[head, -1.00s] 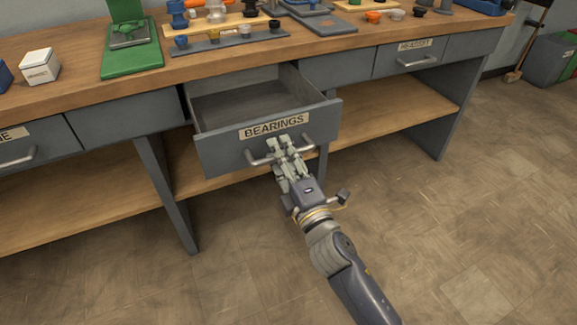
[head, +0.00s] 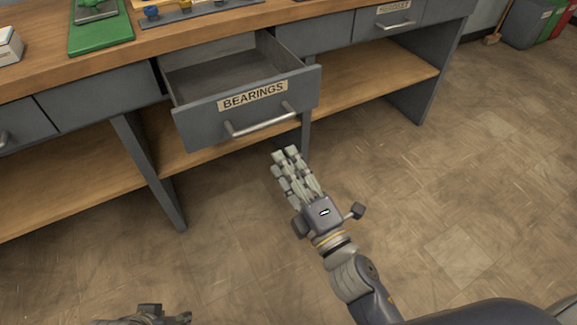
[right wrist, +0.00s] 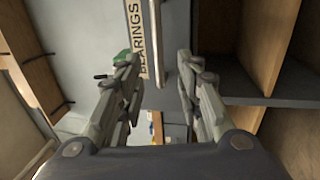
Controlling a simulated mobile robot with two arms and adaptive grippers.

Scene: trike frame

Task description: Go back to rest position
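The grey drawer labelled BEARINGS (head: 250,97) stands pulled out from the workbench, and its inside looks empty. Its bar handle (head: 262,121) is free. My right gripper (head: 287,153) is below and in front of the handle, apart from it. In the right wrist view its two fingers (right wrist: 157,75) are spread with nothing between them, and the handle (right wrist: 157,40) and drawer front show beyond. My left gripper (head: 150,316) shows only in part at the bottom left edge, and its fingers cannot be made out.
The wooden workbench top (head: 50,60) carries a green fixture (head: 100,30) and a white box (head: 9,46). A lower wooden shelf (head: 75,187) runs beneath. Bins (head: 528,22) stand at the far right. The floor (head: 440,180) is clear on the right.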

